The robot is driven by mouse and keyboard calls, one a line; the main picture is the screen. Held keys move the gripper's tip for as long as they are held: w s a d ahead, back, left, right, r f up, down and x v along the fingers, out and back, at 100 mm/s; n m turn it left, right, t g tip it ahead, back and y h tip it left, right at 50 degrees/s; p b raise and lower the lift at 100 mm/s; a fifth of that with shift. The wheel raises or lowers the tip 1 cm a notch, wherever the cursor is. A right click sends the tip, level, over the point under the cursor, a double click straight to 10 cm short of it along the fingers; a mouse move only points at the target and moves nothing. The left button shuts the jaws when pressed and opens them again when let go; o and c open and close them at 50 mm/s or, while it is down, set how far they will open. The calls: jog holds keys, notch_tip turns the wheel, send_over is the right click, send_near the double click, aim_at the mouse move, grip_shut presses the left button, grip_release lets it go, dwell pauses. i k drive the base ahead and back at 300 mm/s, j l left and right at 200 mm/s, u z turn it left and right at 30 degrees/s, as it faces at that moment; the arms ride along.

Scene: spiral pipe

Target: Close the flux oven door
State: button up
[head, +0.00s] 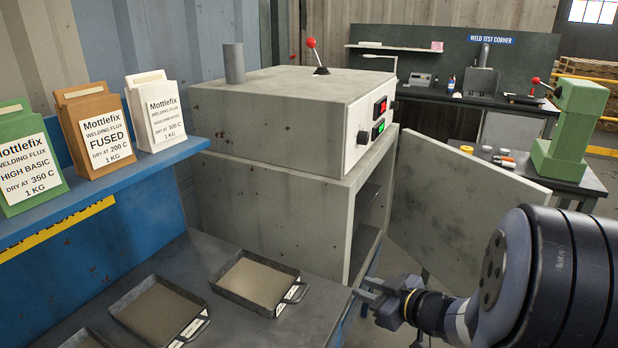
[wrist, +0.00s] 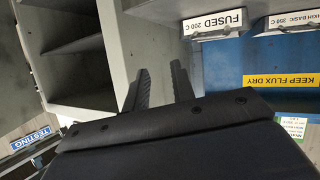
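The flux oven (head: 275,125) is a grey metal box with a control panel on top of an open cabinet. Its door (head: 455,205) is a flat grey panel, swung wide open to the right of the opening. My gripper (head: 368,291) is low in front of the oven's lower front corner, left of the door and apart from it. In the wrist view, my gripper's two dark fingers (wrist: 160,88) stand apart with nothing seen held between them. The oven's shelved inside (wrist: 75,50) shows to their left. I cannot clearly make out the door in the wrist view.
Flux trays (head: 258,283) lie on the dark bench at front left. Flux packets (head: 95,125) stand on a blue shelf. A green machine (head: 575,125) stands on a table (head: 590,180) behind the door. My arm fills the lower right.

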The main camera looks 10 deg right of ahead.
aim_at(448, 202)
jog(key=l, duration=1)
jog(key=k+l, duration=0.15)
jog(key=l, duration=0.8)
